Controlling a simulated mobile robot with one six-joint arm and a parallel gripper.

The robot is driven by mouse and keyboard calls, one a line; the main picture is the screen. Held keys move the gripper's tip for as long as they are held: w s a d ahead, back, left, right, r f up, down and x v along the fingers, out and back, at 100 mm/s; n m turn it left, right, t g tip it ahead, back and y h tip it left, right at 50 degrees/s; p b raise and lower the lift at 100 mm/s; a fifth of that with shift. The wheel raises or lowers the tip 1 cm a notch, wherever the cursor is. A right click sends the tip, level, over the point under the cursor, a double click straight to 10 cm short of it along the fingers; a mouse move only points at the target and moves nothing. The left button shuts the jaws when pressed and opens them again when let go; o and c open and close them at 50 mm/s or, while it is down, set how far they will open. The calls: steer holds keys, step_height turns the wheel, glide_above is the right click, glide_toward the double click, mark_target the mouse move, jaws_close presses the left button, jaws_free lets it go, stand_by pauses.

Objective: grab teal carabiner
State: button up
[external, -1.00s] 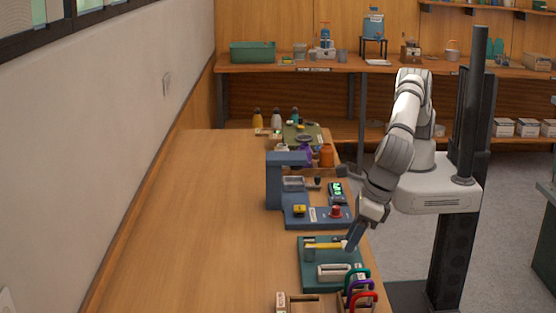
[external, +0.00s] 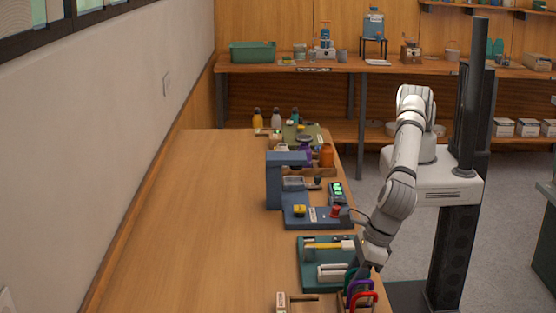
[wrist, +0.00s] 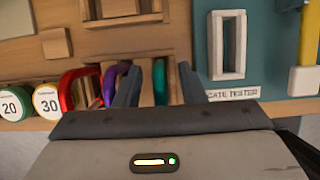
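The teal carabiner (wrist: 159,82) stands on edge in a wooden rack and shows between my two fingers in the wrist view. In the external view it is partly hidden by my gripper (external: 364,270), at the near end of the bench. My gripper (wrist: 158,86) is open, with one finger on each side of the teal carabiner; I cannot tell whether either finger touches it. A purple carabiner (wrist: 111,82) is just left of the left finger, and a red carabiner (wrist: 70,88) stands farther left.
A teal gate tester board (wrist: 267,72) with a white frame (wrist: 228,45) and a yellow-handled tool (external: 325,245) lies beside the rack. Discs marked 20 and 30 (wrist: 47,101) sit left of the red carabiner. The left side of the bench (external: 190,230) is clear.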

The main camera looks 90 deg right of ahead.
steer(key=shift+c, duration=0.5)
jaws_close()
